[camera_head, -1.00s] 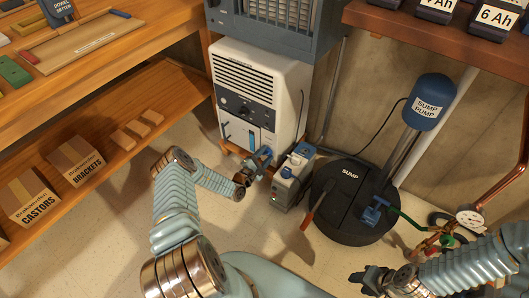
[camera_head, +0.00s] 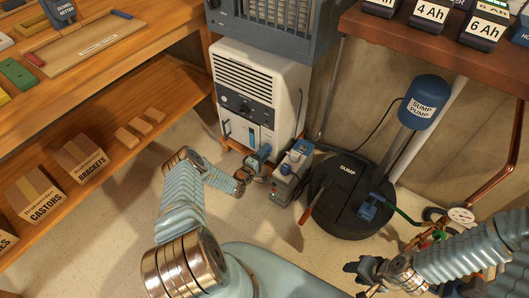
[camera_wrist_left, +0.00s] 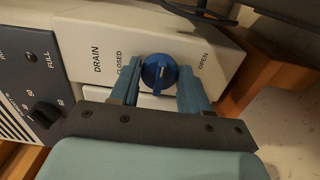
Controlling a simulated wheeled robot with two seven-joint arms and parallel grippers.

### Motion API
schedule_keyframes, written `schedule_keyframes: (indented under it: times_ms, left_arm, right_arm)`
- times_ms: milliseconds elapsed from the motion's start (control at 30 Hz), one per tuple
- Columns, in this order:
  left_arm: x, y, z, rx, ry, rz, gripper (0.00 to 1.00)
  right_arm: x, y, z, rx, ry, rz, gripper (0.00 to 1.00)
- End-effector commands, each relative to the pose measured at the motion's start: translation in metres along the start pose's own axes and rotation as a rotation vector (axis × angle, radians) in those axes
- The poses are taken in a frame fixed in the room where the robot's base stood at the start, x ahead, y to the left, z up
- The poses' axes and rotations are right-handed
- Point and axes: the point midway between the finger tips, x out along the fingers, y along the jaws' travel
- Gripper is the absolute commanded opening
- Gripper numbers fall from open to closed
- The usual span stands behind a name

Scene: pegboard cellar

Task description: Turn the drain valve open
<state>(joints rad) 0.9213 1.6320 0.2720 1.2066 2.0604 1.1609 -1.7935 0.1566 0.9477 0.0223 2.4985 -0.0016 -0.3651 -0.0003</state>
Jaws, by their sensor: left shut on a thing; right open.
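My left gripper (camera_head: 263,154) is at the dehumidifier's lower front. In the left wrist view its two blue fingers (camera_wrist_left: 158,82) are shut on the knob, one on each side. The knob's exact pointing is hard to tell. The knob is hidden in the head view. My right gripper (camera_head: 361,278) is open and empty at the lower right.
A grey box-shaped device (camera_head: 292,173) stands close to the right of my left gripper. The black sump lid (camera_head: 340,205) with the sump pump (camera_head: 424,100) is further right. A wooden shelf with boxes (camera_head: 33,197) is at the left. Floor between shelf and dehumidifier is clear.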

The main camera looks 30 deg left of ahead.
Motion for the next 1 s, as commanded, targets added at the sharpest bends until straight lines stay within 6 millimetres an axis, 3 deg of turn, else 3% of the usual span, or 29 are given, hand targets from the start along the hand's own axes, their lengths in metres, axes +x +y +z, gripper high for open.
schedule_keyframes:
  times_ms: [500, 533, 567, 867, 1000]
  left_arm:
    - [-0.001, -0.002, 0.0, 0.017, -0.001, -0.003, 0.15]
    - [-0.001, -0.002, 0.0, 0.017, -0.001, -0.003, 0.5]
    - [-0.001, -0.002, 0.0, 0.016, -0.001, -0.003, 0.55]
    - [-0.001, -0.001, 0.0, 0.016, 0.0, -0.001, 0.55]
    - [-0.015, 0.0, -0.001, 0.016, 0.0, -0.002, 0.55]
  right_arm:
    - [0.0, 0.0, 0.0, 0.0, -0.001, 0.0, 0.43]
    - [0.0, 0.0, 0.0, 0.0, -0.001, 0.0, 0.43]
    - [0.0, 0.0, 0.0, 0.0, -0.001, 0.0, 0.43]
    - [-0.001, -0.001, 0.0, 0.0, -0.001, 0.0, 0.43]
    - [-0.004, -0.002, 0.001, -0.001, -0.002, -0.001, 0.43]
